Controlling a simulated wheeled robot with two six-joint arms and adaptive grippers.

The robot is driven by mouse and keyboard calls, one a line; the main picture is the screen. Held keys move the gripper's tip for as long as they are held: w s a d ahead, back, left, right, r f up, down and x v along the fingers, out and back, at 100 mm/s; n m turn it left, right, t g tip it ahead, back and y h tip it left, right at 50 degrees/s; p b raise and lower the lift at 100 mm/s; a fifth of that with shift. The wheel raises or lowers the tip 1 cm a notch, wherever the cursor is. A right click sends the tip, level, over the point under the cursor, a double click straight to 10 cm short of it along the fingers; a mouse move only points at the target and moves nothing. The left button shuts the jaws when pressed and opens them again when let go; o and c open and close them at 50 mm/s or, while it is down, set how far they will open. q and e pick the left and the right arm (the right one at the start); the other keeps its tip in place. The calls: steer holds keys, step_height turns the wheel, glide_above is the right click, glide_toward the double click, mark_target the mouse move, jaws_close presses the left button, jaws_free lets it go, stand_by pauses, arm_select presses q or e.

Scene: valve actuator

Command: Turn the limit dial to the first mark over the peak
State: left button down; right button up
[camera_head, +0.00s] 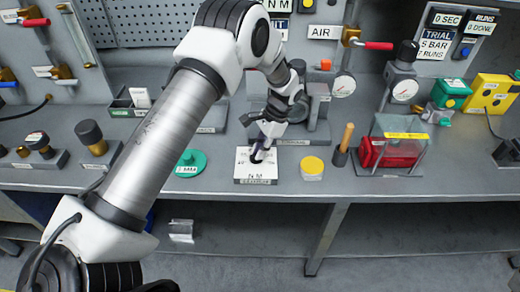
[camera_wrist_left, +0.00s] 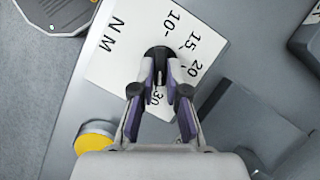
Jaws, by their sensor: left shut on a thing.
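The limit dial is a white square plate (camera_head: 243,170) near the bench's front edge, marked N M with a black knob in its middle. In the left wrist view the plate (camera_wrist_left: 118,65) shows 10, 15, 20 and 30 around the black knob (camera_wrist_left: 158,52). My left gripper (camera_head: 262,150) reaches down over the plate and is shut on the knob; its purple-lined fingers (camera_wrist_left: 160,78) sit on either side of it. The fingers cover part of the scale, and I cannot tell where the knob points. A sign reading N M (camera_head: 280,5) is cut off at the top.
A yellow round lid (camera_head: 312,167) is right of the plate and a green disc (camera_head: 188,163) is left. A wooden-handled tool (camera_head: 345,140) and a clear-covered box with a red object (camera_head: 392,153) stand farther right. Grey equipment (camera_head: 316,105) stands behind the dial.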

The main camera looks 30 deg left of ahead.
arm_select(q)
steer(key=shift+s+f, duration=0.15)
steer(key=shift+f, duration=0.05)
steer(key=c, duration=1.2)
jaws_free()
steer(key=shift+r, duration=0.1)
steer(key=shift+r, duration=0.1)
steer(key=v, duration=1.1)
steer(key=shift+w+r, duration=0.3)
steer(key=shift+r, duration=0.05)
